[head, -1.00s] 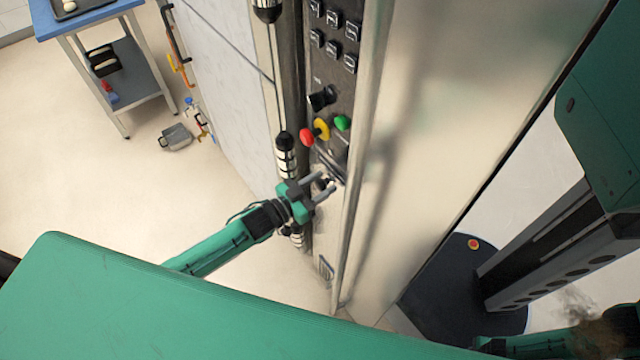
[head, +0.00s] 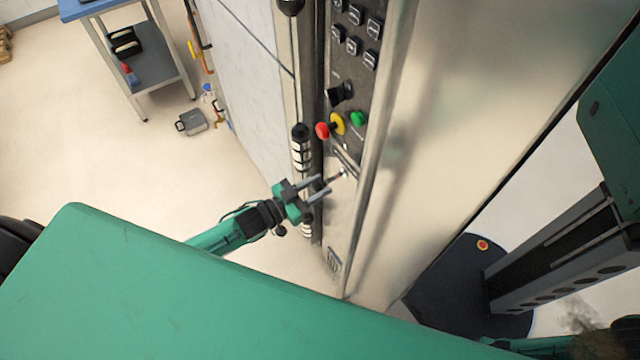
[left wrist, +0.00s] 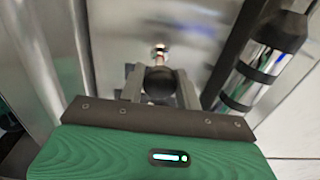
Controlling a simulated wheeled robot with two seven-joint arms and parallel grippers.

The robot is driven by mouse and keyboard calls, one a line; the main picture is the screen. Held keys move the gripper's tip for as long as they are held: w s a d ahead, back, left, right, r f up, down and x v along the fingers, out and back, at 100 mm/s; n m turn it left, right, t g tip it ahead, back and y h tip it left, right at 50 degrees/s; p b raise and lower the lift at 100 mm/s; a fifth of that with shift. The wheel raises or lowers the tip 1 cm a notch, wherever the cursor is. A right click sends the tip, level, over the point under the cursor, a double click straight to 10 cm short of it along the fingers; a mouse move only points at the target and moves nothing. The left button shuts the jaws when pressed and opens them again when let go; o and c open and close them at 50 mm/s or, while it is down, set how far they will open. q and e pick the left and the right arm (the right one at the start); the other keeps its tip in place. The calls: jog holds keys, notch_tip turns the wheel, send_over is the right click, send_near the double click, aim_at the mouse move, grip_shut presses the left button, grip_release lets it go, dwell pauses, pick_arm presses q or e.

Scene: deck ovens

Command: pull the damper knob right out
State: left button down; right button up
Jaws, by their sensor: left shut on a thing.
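The damper knob is a black ball (left wrist: 161,85) on a thin metal rod. In the left wrist view it sits between the two fingers of my left gripper (left wrist: 160,90), which is shut on it. The rod runs from the ball to a round collar (left wrist: 160,50) on the steel panel. In the head view my left gripper (head: 324,186) stands a little off the oven's front, and a short length of rod (head: 336,177) shows between the fingertips and the panel. The ball itself is mostly hidden by the fingers there. My right gripper is not seen.
Above the knob, the control panel carries red (head: 322,130), yellow (head: 338,124) and green (head: 358,118) buttons and a black rotary switch (head: 340,93). A vertical handle bar (head: 301,150) is close beside my left gripper.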

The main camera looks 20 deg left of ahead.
pick_arm(q)
jog(key=c, duration=1)
grip_release()
jog(key=shift+s+a, duration=0.1)
jog(key=shift+o, duration=0.2)
jog(key=shift+s, duration=0.1)
jog(key=b+v, duration=0.3)
jog(key=v, duration=1)
jog(key=shift+s+a, duration=0.25)
